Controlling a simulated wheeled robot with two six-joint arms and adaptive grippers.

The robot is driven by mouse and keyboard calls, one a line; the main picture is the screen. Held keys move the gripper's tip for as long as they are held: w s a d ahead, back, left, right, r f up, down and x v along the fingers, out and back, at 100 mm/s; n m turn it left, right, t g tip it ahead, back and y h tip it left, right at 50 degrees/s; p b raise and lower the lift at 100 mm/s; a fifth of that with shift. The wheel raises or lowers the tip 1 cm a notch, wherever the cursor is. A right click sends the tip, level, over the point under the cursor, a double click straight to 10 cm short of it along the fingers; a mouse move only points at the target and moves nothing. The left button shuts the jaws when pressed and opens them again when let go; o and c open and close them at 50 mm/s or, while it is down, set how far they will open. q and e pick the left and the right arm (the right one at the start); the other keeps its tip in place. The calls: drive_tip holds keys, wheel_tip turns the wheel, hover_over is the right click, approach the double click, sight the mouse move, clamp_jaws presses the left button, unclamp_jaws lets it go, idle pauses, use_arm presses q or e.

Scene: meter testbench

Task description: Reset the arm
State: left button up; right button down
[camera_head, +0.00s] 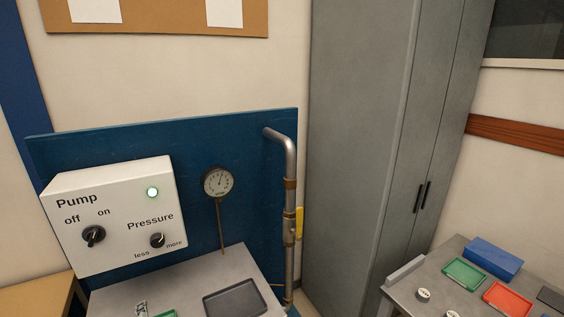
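Neither of my arms nor grippers shows in the head view. A round gauge (218,182) on a thin stem stands to the right of the box.
A dark tray (233,299) lies on the bench. A metal pipe (290,190) with a yellow handle (299,223) runs down the panel's right side. A right table holds a green tray (464,274), a red tray (507,299) and a blue box (494,258). A grey cabinet (360,140) stands behind.

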use_arm(q)
drive_tip(key=s+d+f+n+g+h, duration=0.35)
drive_tip(key=s+d, duration=0.25)
drive_tip(key=s, duration=0.3)
drive_tip(key=s+d+f+n+g+h, duration=0.35)
drive_tip(key=s+d+n, duration=0.2)
drive_tip(key=s, duration=0.25)
wheel_tip(320, 180, down, 23)
drive_tip(key=s+a, duration=0.2)
drive_tip(key=s+a+f+g, duration=0.1)
drive_tip(key=s+f, duration=1.7)
drive_tip(key=s, duration=0.1)
drive_tip(key=shift+a+f+g, duration=0.2)
drive_tip(key=shift+f+g, duration=0.15)
drive_tip(key=shift+g, duration=0.05)
drive_tip(key=shift+s, duration=0.1)
